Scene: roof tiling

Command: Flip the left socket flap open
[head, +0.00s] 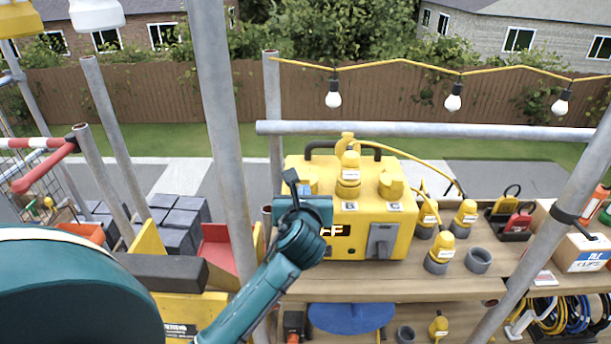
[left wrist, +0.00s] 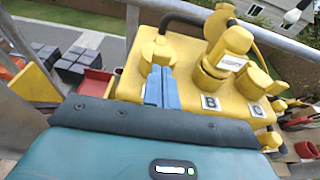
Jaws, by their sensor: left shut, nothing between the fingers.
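The yellow power box (head: 345,222) stands on the wooden workbench, with sockets along its top. The left socket flap (head: 310,180) is a round yellow cap, partly behind my left gripper; it also shows in the left wrist view (left wrist: 157,50). I cannot tell whether it is lifted at all. My left gripper (head: 290,180) is shut and empty. Its blue-grey fingers (left wrist: 161,86) are pressed together in front of the left flap; contact is not clear. A yellow plug (head: 349,172) stands in the middle socket, marked B. The right socket, marked C, has a yellow flap (head: 391,183).
A grey scaffold pole (head: 222,130) rises left of the box, and a horizontal rail (head: 430,130) runs behind it. Yellow plugs (head: 439,253) and a grey ring (head: 478,260) sit to the right. A red tray (head: 218,250) is at the left.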

